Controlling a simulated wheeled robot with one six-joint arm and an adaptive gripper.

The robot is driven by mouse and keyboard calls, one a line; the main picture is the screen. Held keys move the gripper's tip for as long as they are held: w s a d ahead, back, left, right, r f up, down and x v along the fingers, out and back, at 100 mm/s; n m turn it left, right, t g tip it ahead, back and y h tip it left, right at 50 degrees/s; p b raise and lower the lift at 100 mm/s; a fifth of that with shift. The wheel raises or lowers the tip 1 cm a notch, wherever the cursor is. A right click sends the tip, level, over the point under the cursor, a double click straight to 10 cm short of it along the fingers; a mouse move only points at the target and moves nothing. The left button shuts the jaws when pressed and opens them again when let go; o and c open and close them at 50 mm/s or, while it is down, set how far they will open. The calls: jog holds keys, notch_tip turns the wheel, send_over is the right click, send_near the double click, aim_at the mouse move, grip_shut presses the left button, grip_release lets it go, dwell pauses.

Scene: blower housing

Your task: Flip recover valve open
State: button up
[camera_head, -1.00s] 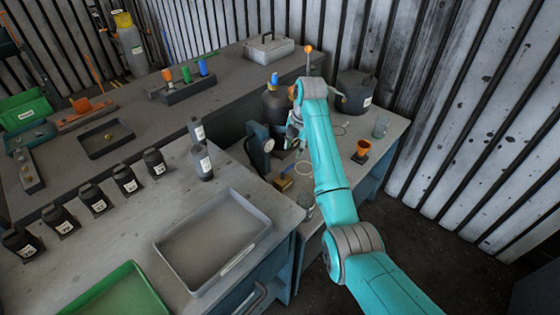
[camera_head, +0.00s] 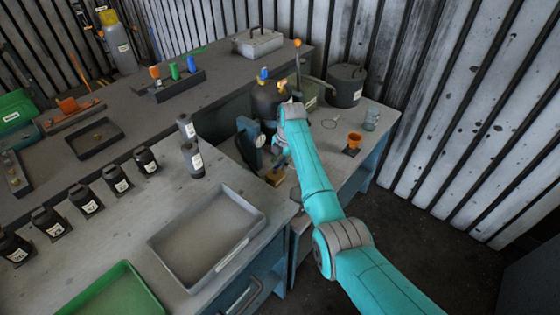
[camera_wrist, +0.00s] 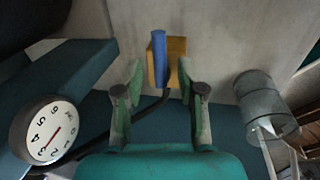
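A blue lever (camera_wrist: 159,48) stands on a yellow block (camera_wrist: 175,52) in the wrist view. It may be the recover valve, but no label can be read. My gripper (camera_wrist: 160,68) is open, with its green fingers on either side of the lever's lower part. No contact is visible. In the head view the yellow block (camera_head: 276,177) sits on the lower bench below my arm's end, and my fingers are mostly hidden there. A round dial gauge (camera_wrist: 46,132) is left of my gripper in the wrist view.
A clear glass jar (camera_wrist: 265,108) stands to the right in the wrist view. A dark tank (camera_head: 267,98) and a grey lidded pot (camera_head: 346,84) stand behind my arm. An orange cup (camera_head: 354,140) is to the right. A grey tray (camera_head: 160,246) lies in front.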

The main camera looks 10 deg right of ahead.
grip_shut()
